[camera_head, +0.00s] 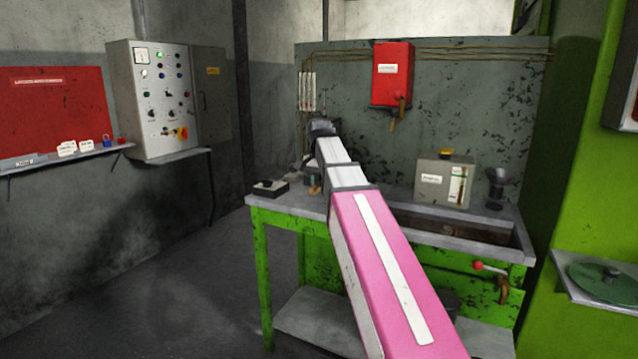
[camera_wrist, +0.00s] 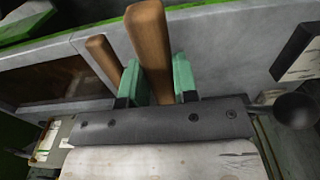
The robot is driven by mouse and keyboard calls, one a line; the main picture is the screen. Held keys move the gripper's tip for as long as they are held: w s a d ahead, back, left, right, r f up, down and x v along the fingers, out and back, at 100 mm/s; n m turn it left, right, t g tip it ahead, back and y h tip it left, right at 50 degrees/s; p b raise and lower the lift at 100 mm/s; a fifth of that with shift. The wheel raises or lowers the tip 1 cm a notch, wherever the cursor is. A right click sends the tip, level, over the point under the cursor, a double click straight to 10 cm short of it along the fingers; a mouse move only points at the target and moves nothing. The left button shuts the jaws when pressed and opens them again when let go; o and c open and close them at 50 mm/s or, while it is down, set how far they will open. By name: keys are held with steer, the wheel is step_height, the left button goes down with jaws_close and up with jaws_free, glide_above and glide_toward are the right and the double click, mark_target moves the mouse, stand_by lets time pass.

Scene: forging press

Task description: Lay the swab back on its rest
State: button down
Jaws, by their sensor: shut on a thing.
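My gripper (camera_wrist: 158,75) shows in the wrist view with two teal fingers, shut on a thick wooden handle (camera_wrist: 150,40) that stands between them. I take this handle to be the swab's; its far end and its head are hidden. A second, thinner wooden handle (camera_wrist: 103,58) shows just left of the left finger, outside the grip. In the head view my gripper is at the far end of my pink and white arm, above the back left of the bench, too small and dark to read. I cannot make out the swab or its rest there.
The green-legged bench (camera_head: 262,200) has a small dark tray (camera_head: 270,188) at its left corner. A grey box (camera_head: 445,182), a dark funnel-like cup (camera_head: 495,188) and a sunken trough (camera_head: 465,227) lie to the right. A red box (camera_head: 392,75) hangs on the backboard.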

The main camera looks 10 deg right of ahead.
steer(key=w+d+f, duration=0.2)
steer(key=w, duration=0.1)
steer(key=shift+d+f, duration=0.1)
steer(key=shift+f, duration=0.1)
steer(key=shift+w+f, duration=0.1)
steer(key=shift+f, duration=1.55)
steer(key=c, duration=0.8)
jaws_free()
